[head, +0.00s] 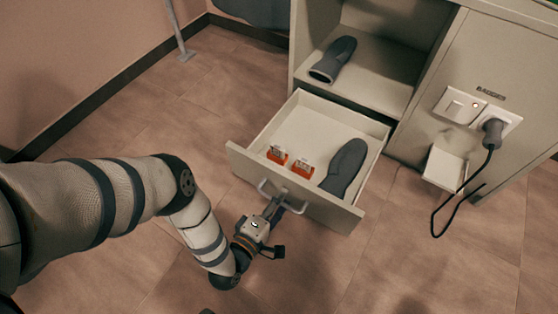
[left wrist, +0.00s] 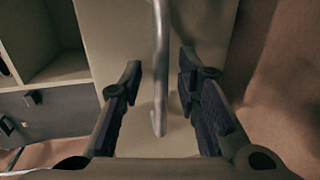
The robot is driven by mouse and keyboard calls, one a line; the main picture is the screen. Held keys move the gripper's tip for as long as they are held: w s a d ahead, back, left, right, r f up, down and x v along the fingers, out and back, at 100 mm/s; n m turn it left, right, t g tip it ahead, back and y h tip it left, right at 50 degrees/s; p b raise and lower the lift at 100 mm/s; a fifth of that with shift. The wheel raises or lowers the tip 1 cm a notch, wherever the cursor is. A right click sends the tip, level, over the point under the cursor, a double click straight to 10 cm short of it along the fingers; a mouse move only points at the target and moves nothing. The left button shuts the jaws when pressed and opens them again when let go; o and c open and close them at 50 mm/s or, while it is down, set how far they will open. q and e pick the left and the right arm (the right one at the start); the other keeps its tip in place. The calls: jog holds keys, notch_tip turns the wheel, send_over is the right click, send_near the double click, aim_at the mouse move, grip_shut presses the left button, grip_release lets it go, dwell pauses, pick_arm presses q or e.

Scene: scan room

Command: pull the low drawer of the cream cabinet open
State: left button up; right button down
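The cream cabinet (head: 297,37) stands at the upper middle of the head view. Its low drawer (head: 300,190) is pulled well out, with its inside showing. The drawer has a pale bar handle (head: 264,189) on its front. My left gripper (head: 275,206) is at this handle. In the left wrist view the handle (left wrist: 160,75) runs between the two spread fingers of my left gripper (left wrist: 160,75), with a gap on each side. The fingers are open and do not pinch it.
Two small orange-and-white boxes (head: 277,154) (head: 303,167) and a dark grey shoe-like thing (head: 345,168) lie in the drawer. A similar dark thing (head: 333,60) lies on the shelf above. A plug with black cable (head: 492,133) hangs at right. Floor in front is clear.

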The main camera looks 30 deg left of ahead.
pick_arm(q)
jog(key=v, duration=1.2)
